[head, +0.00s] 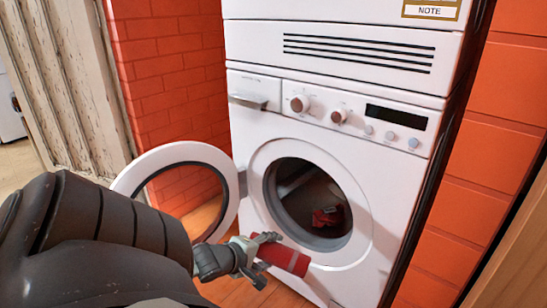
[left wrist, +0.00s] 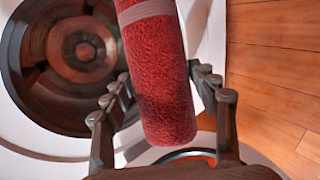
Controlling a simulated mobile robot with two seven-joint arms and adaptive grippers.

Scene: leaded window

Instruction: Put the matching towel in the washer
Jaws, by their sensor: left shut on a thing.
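A rolled red towel (head: 287,256) with a pale band is held just in front of the washer, below and in front of its door opening. It also shows in the left wrist view (left wrist: 162,95), between the fingers. My left gripper (head: 262,258) is shut on it. The white washer (head: 350,272) has its round door (head: 128,182) swung open to the left. Inside its dark drum (head: 297,210) lies a red thing (head: 328,217), probably cloth; its details are hard to make out. The drum (left wrist: 75,50) also shows in the left wrist view. My right gripper is not in view.
A second white appliance (head: 340,18) with a vent and a note label (head: 433,9) stands above the washer. Orange-red brick walls (head: 175,70) are on both sides. The wooden floor (left wrist: 265,90) is clear to the right in the left wrist view.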

